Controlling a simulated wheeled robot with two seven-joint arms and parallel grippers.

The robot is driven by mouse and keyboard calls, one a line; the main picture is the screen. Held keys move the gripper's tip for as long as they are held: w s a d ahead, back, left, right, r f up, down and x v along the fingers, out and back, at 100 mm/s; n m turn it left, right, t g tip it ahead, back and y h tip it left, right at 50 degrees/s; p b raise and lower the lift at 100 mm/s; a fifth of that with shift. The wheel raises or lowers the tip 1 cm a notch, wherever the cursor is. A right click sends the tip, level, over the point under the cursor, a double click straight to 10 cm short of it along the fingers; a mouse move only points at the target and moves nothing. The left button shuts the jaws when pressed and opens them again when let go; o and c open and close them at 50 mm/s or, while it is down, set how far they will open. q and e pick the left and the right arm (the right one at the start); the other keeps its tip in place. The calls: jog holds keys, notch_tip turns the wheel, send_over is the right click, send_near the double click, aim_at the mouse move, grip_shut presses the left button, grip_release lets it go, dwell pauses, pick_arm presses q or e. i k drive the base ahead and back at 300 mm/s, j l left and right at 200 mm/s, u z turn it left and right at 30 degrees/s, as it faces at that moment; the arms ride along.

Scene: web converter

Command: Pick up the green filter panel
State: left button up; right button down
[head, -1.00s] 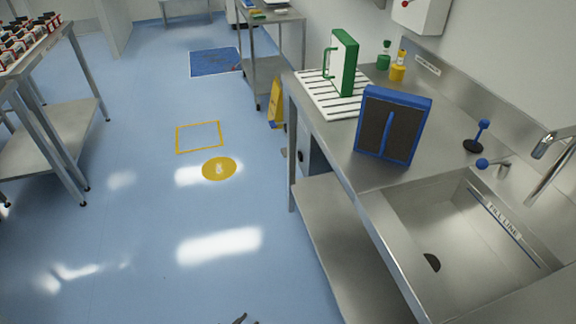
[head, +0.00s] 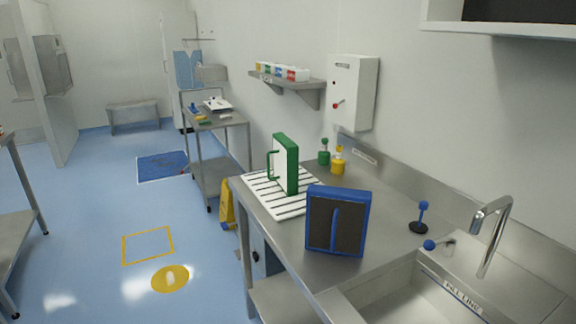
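The green filter panel (head: 291,164) stands upright in the head view on a white slatted rack at the far end of the steel counter. It has a green frame, a white face and a green handle on its left side. A blue-framed panel (head: 337,221) with a dark face and a blue handle stands upright on the counter, nearer and to the right. Neither of my grippers shows in the head view now.
The white slatted rack (head: 262,195) lies on the steel counter (head: 388,210). A sink (head: 390,300) with a tap (head: 488,240) is at the near right. Open blue floor lies to the left.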

aim_at(286, 152)
jog(key=i+j+z, duration=0.15)
jog(key=z, duration=0.7)
jog(key=i+j+z, duration=0.25)
jog(key=j, duration=0.25)
jog(key=j+z, duration=0.3)
jog(key=j, duration=0.2)
jog(key=j+z, duration=0.25)
jog(key=j, duration=0.3)
jog(key=j+z, duration=0.2)
jog(key=j, duration=2.75)
